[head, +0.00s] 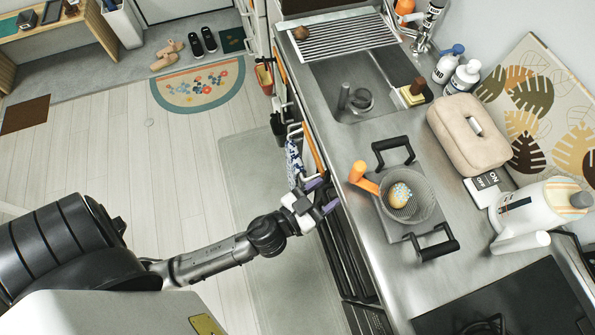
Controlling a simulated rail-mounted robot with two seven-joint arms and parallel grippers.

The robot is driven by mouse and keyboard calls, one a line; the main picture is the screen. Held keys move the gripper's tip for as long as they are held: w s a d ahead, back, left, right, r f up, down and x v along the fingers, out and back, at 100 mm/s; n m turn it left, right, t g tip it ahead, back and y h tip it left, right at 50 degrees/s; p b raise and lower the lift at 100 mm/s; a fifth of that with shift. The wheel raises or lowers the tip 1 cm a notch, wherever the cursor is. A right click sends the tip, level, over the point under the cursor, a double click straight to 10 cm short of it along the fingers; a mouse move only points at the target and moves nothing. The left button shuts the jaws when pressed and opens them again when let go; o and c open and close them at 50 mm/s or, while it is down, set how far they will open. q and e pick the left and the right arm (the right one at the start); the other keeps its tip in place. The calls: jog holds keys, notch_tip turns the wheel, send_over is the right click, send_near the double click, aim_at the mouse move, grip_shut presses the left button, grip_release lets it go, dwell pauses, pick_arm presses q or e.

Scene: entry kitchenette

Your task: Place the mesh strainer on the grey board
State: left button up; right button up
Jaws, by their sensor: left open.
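The mesh strainer (424,197) has a round wire bowl and an orange handle (361,178) that points left toward the counter's front edge. Its bowl lies over a grey board (394,229) with a black handle at each end; I cannot tell how fully it rests there. A yellow and pale blue speckled round thing (401,194) shows in the bowl. My left gripper (325,195) is open and empty at the counter's front edge, left of and apart from the orange handle. My right gripper is not in view.
A sink (345,80) with a drying rack lies farther back. A beige case (468,135), a white kettle (535,212) and a leaf-patterned board (540,100) stand to the right. A black hob (505,305) is at the front. Cloths hang along the cabinet front.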

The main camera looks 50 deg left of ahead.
pick_arm(q)
jog(key=s+a+f+n+g+y, duration=0.3)
jog(key=s+a+f+g+y, duration=0.2)
jog(key=a+g, duration=0.25)
jog(key=s+f+m+g+h, duration=0.3)
jog(key=s+g, duration=0.3)
jog(key=s, duration=0.5)
jog(key=shift+s+d+f+m+g, duration=0.15)
jog(key=shift+d+f+m+g, duration=0.1)
jog(key=shift+d+m+g, duration=0.1)
